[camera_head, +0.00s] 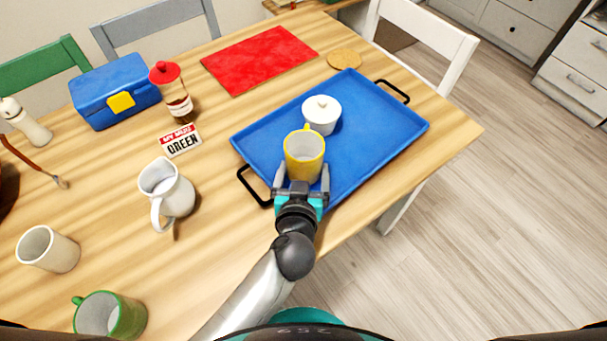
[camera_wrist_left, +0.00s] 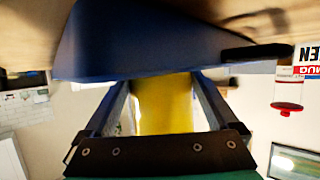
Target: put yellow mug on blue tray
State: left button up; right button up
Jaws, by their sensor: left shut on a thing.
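The yellow mug (camera_head: 304,160) is upright over the near left part of the blue tray (camera_head: 385,125), with its handle on the far side. My left gripper (camera_head: 302,182) is shut on the mug, one finger on each side. In the left wrist view the yellow mug (camera_wrist_left: 165,105) sits between the fingers of my left gripper (camera_wrist_left: 160,95). There the near wall of the blue tray (camera_wrist_left: 150,50) hides the mug's base, so I cannot tell whether it touches the tray floor. My right gripper is not in view.
A white lidded bowl (camera_head: 321,115) stands on the tray just behind the mug. A white pitcher (camera_head: 166,192), a cream cup (camera_head: 48,249), a green mug (camera_head: 110,315) and a small sign (camera_head: 181,141) are to the left. The tray's right part is clear.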

pick_arm(q)
jog(key=shift+f, duration=0.55)
jog(key=o, duration=1.3)
jog(key=shift+f, duration=0.1)
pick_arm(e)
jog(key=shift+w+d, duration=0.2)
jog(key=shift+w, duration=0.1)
